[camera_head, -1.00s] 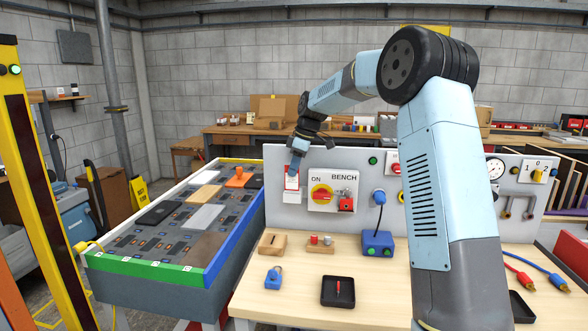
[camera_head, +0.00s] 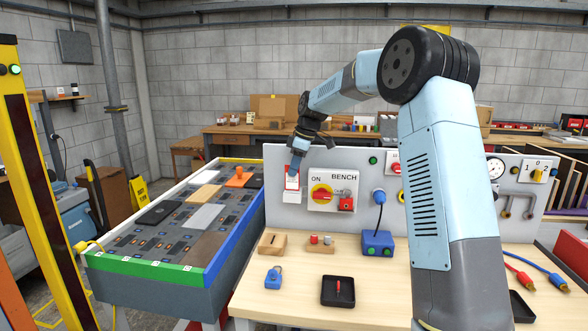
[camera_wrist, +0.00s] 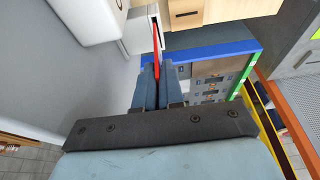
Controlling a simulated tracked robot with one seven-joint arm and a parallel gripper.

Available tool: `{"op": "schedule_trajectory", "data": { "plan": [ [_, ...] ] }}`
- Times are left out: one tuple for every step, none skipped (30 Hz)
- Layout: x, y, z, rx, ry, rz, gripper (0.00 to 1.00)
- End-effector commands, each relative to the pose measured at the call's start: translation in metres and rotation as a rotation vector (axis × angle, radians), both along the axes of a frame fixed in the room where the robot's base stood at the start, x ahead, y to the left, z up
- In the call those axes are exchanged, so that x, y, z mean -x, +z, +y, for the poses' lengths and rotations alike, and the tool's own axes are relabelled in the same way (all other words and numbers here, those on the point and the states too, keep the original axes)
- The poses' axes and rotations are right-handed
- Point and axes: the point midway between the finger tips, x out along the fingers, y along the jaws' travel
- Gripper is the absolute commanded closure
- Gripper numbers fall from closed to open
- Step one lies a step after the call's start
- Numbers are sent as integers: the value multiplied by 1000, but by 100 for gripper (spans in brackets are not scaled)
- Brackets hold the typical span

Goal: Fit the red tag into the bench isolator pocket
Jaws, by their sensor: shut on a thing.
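My gripper (camera_head: 294,168) is at the left end of the upright grey panel, just above the white pocket (camera_head: 291,195). It is shut on the red tag, a thin strip seen edge-on between the fingertips (camera_wrist: 151,75) in the wrist view. The tag (camera_wrist: 156,42) points away from the fingers, beside a white block that looks like the pocket (camera_wrist: 138,35). Whether the tag's far end is inside the pocket or only in front of it, I cannot tell. The white bench isolator box (camera_head: 333,205), with a red and yellow rotary switch, is right of the pocket.
A wooden bench (camera_head: 300,268) stands below the panel, with wooden blocks, a blue padlock (camera_head: 273,278), a black tray (camera_head: 338,300) and a blue box (camera_head: 377,243). A board with a blue and green rim (camera_head: 150,262) is on the left.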

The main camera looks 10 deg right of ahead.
Motion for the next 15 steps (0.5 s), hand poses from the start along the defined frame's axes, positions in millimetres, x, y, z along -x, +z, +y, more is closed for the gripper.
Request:
{"op": "schedule_trajectory", "data": {
  "plan": [
    [0,0,0,0,0,0,100],
    [0,0,0,0,0,0,100],
    [0,0,0,0,0,0,100],
    [0,-1,0,0,0,0,100],
    [0,-1,0,0,0,0,100],
    [0,-1,0,0,0,0,100],
    [0,-2,0,0,0,0,100],
    [0,-2,0,0,0,0,100],
    [0,-3,0,0,0,1,100],
    [0,-4,0,0,0,1,100],
    [0,-4,0,0,0,1,100],
    [0,-5,0,0,0,1,100],
    [0,-5,0,0,0,1,100],
    [0,-6,0,0,0,1,100],
    [0,-7,0,0,0,1,100]
  ]
}}
